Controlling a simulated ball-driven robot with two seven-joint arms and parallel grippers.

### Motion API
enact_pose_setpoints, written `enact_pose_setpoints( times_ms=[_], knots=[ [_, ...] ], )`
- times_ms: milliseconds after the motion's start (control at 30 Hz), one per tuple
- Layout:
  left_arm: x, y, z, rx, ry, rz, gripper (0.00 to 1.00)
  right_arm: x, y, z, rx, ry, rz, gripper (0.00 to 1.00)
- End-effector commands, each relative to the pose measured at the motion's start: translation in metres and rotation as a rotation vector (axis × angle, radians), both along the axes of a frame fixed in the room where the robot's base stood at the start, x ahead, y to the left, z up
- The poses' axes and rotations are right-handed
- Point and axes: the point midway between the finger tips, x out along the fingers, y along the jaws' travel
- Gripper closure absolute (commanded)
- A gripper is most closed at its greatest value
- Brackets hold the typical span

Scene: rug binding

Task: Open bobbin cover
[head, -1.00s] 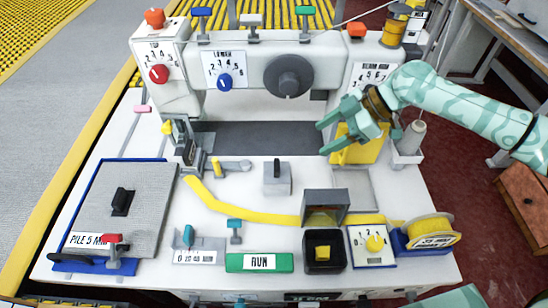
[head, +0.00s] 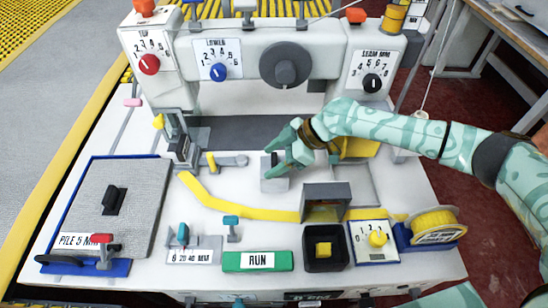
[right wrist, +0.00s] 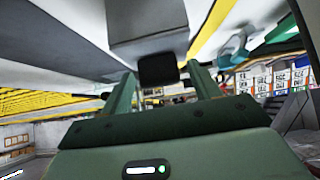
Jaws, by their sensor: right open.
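A small grey block with a black upright handle, which looks like the bobbin cover (head: 274,185), sits on the white machine bed in the middle of the head view. My right gripper (head: 277,160) is over it, with its green fingers at the handle and partly hiding it. In the right wrist view the grey block (right wrist: 148,35) fills the upper middle, and its black handle (right wrist: 157,69) lies between the two spread fingers. The gripper is open; contact with the handle cannot be told. My left gripper is not in view.
A yellow strip (head: 250,213) runs along the bed to a grey hood (head: 327,197). A yellow lever (head: 212,162) stands left of the block. The machine's upper arm (head: 230,98) with dials spans behind. A green RUN plate (head: 257,261) lies in front.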

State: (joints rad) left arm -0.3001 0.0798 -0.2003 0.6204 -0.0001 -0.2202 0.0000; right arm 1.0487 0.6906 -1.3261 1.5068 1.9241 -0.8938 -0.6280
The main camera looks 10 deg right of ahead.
Motion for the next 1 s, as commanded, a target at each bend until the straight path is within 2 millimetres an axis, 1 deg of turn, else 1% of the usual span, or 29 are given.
enact_pose_setpoints(
  times_ms=[167,200,267,300,367,400,467,567,800,1000],
  knots=[
    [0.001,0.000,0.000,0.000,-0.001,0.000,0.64,0.000,0.000,0.000,0.000,0.000,0.000,0.38],
    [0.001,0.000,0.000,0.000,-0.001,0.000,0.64,0.000,0.000,0.000,0.000,0.000,0.000,0.44],
    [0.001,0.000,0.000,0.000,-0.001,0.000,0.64,0.000,0.000,0.000,0.000,0.000,0.000,0.60],
    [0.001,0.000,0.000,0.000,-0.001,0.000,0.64,0.000,0.000,0.000,0.000,0.000,0.000,0.72],
    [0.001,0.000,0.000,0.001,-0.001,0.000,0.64,0.000,0.000,0.000,0.000,0.000,0.000,0.88],
    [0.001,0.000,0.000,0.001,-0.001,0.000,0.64,0.000,0.000,0.000,0.000,0.000,0.000,0.99],
    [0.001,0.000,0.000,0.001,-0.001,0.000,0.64,0.000,0.000,0.000,0.000,0.000,0.000,1.00],
    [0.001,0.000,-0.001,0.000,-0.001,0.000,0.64,-0.001,-0.007,0.000,0.000,0.001,-0.001,1.00],
    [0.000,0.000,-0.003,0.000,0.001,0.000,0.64,-0.008,-0.042,-0.001,-0.001,0.002,-0.003,1.00],
    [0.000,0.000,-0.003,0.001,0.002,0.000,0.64,-0.008,-0.043,0.001,0.001,-0.002,0.000,1.00]
  ],
)
